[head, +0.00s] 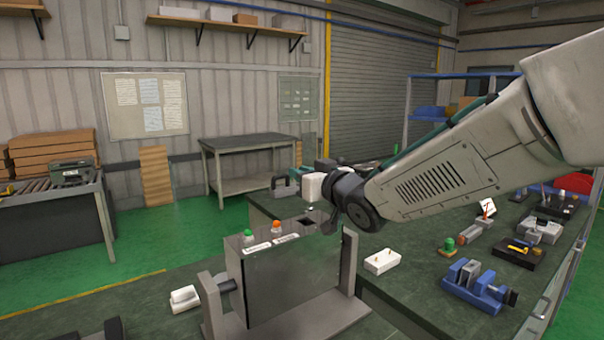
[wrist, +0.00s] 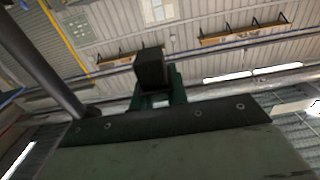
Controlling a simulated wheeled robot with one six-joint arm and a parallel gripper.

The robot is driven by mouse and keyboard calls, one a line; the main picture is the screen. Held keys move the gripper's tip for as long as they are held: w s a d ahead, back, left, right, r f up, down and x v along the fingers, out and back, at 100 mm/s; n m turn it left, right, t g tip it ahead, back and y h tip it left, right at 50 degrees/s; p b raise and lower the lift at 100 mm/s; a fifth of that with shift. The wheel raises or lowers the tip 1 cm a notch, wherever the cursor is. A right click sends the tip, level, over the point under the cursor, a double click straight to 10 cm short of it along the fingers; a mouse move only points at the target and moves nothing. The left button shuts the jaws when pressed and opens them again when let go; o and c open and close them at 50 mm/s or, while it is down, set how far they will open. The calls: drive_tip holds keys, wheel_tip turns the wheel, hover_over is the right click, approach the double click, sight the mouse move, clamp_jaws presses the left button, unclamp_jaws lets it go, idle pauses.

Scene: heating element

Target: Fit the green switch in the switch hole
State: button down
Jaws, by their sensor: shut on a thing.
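The grey switch box (head: 290,275) stands in a stand on the green bench, with a green knob (head: 248,234) and an orange knob (head: 276,227) on its top. A dark opening (head: 307,221) shows on the top near its right end. My gripper (head: 330,215) is over that right end, pointing down, seen from the side. In the wrist view my gripper (wrist: 152,88) is shut on a small dark block with dark green parts around it, seemingly the green switch (wrist: 152,68). Its lower end and its contact with the box are hidden.
A white block (head: 382,262) lies right of the box and another white block (head: 185,298) left of it. A green-topped part (head: 449,246), a blue vise (head: 480,287) and several fixtures are on the bench at right.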

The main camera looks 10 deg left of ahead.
drive_tip(key=shift+s+f, duration=0.1)
drive_tip(key=shift+f, duration=2.8)
drive_tip(key=shift+f, duration=1.55)
drive_tip(key=c, duration=1.3)
unclamp_jaws()
drive_tip(key=shift+d, duration=0.1)
drive_tip(key=v, duration=0.7)
drive_tip(key=shift+s+d, duration=0.25)
drive_tip(key=shift+r, duration=0.1)
